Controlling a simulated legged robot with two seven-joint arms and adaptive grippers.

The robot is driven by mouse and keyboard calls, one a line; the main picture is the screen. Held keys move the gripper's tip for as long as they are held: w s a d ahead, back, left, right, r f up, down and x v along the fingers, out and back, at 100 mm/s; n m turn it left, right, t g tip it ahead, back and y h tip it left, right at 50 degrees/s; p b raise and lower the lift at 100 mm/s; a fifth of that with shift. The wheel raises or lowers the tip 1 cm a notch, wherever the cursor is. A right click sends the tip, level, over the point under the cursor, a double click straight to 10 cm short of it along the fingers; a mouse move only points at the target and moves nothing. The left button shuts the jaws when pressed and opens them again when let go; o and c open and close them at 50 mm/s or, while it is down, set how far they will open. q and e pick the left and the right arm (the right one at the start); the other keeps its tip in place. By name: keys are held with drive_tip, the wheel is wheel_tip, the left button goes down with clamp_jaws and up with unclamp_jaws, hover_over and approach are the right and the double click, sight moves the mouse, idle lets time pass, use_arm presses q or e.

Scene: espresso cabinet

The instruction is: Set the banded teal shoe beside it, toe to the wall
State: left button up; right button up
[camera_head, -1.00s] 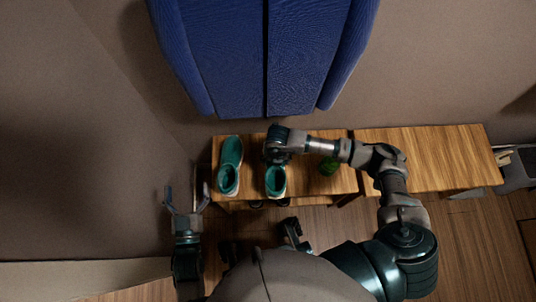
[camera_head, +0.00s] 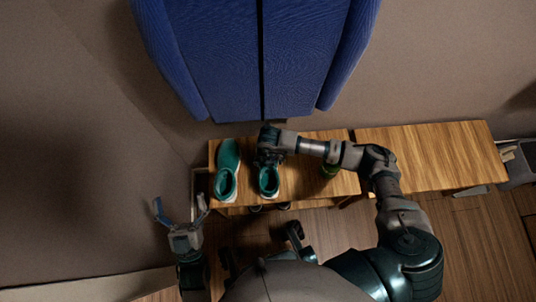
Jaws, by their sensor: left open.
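A teal shoe (camera_head: 227,172) stands at the left end of the wooden bench, its toe toward the wall and its opening toward me. A second teal shoe (camera_head: 268,181) is just to its right, with a small gap between them. My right gripper (camera_head: 269,160) is over the toe part of this second shoe and hides it. The fingers are too covered to tell whether they are shut on it. A band cannot be made out on either shoe. My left gripper (camera_head: 180,209) is open and empty, left of the bench's front corner.
The wooden bench (camera_head: 300,188) stands along the wall, with a second wooden top (camera_head: 430,158) to its right. A green item (camera_head: 330,168) lies on the bench, partly under my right arm. A large blue hanging thing (camera_head: 255,60) is above the bench. Dark items show below the bench's front edge.

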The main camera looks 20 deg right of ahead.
drive_tip(key=shift+o, duration=0.6)
drive_tip(key=shift+d, duration=0.2)
drive_tip(key=shift+a+r, duration=0.1)
drive_tip(key=shift+r, duration=0.05)
wheel_tip(320, 180, up, 7)
drive_tip(key=p, duration=0.2)
drive_tip(key=shift+p, duration=0.3)
drive_tip(key=shift+r, duration=0.2)
use_arm(q)
wheel_tip(320, 180, down, 6)
drive_tip(key=w+g, duration=0.2)
drive_tip(key=g, duration=0.3)
drive_tip(key=shift+d+m+y, duration=0.15)
drive_tip(key=shift+m+y, duration=0.15)
drive_tip(key=shift+y, duration=0.1)
